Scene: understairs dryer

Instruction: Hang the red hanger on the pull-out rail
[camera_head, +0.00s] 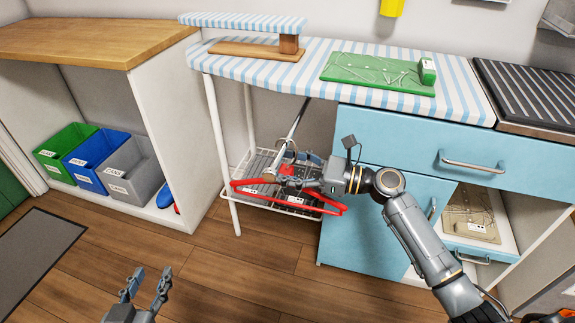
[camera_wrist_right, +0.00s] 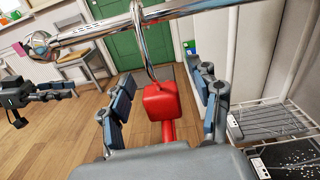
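The red hanger (camera_head: 328,207) is upright under the pull-out rail (camera_head: 300,118). In the right wrist view its red block (camera_wrist_right: 162,101) has a thin metal hook (camera_wrist_right: 148,62) rising to the chrome rail (camera_wrist_right: 195,9). My right gripper (camera_head: 302,171) is around the hanger's block, also seen in the right wrist view (camera_wrist_right: 162,105). Its fingers stand apart, with gaps on both sides of the block. My left gripper (camera_head: 147,283) is open and empty, low above the floor.
A wire rack (camera_head: 292,207) stands low behind the hanger, beside a white ironing board leg (camera_head: 222,150). The blue cabinet (camera_head: 345,235) is close on the right. The ironing board (camera_head: 240,68) is overhead. Wooden floor (camera_head: 215,270) in front is free.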

